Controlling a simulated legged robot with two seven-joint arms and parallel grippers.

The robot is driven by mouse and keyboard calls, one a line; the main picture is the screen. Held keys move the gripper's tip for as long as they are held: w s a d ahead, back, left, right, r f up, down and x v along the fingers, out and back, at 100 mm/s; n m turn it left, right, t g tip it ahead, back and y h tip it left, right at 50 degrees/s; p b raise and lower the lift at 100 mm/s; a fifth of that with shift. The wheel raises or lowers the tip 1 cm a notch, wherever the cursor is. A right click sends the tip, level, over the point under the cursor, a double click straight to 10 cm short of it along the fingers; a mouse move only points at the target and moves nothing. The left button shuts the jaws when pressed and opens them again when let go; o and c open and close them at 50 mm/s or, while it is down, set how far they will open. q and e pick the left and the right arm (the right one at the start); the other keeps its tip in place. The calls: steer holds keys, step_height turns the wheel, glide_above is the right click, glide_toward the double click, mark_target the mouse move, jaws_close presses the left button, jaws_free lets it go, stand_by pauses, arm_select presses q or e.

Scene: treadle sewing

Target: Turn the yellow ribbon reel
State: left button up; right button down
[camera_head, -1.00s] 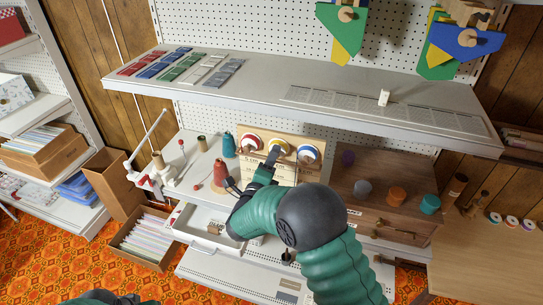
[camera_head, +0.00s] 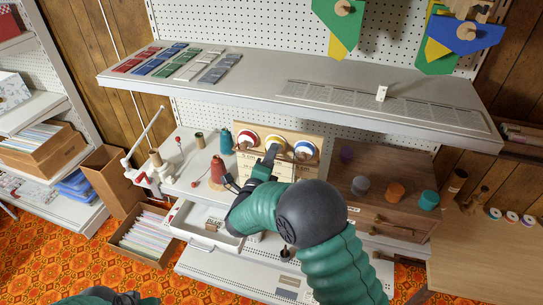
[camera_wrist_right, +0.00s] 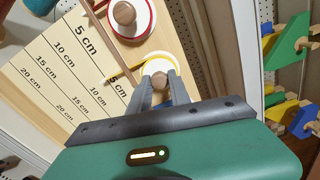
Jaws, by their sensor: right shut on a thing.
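The yellow ribbon reel (camera_head: 273,141) is the middle one of three reels on a wooden board (camera_head: 250,175) with a centimetre scale. It also shows in the right wrist view (camera_wrist_right: 150,62), with a short yellow tail reaching to the left. My right gripper (camera_wrist_right: 155,82) is shut on the wooden knob at the reel's centre. It also shows in the head view (camera_head: 271,154), where it covers the lower part of the reel. The red reel (camera_head: 247,139) is on the left and the blue reel (camera_head: 305,150) on the right. My left gripper is not in view.
A grey shelf (camera_head: 250,85) overhangs the reels. A red thread cone (camera_head: 218,172) and a teal cone (camera_head: 225,142) stand left of the board. An open white drawer (camera_head: 200,238) lies below. A wooden cabinet (camera_head: 385,175) with coloured knobs stands to the right.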

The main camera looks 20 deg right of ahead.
steer(key=n, duration=2)
steer(key=shift+s+a+f, duration=0.1)
steer(key=shift+a+f, duration=0.1)
steer(key=shift+f, duration=0.2)
steer(key=shift+n, duration=0.3)
steer(key=shift+r, duration=0.15)
steer(key=c, duration=1.2)
jaws_free()
steer(key=shift+r, duration=0.1)
steer(key=shift+c, duration=0.2)
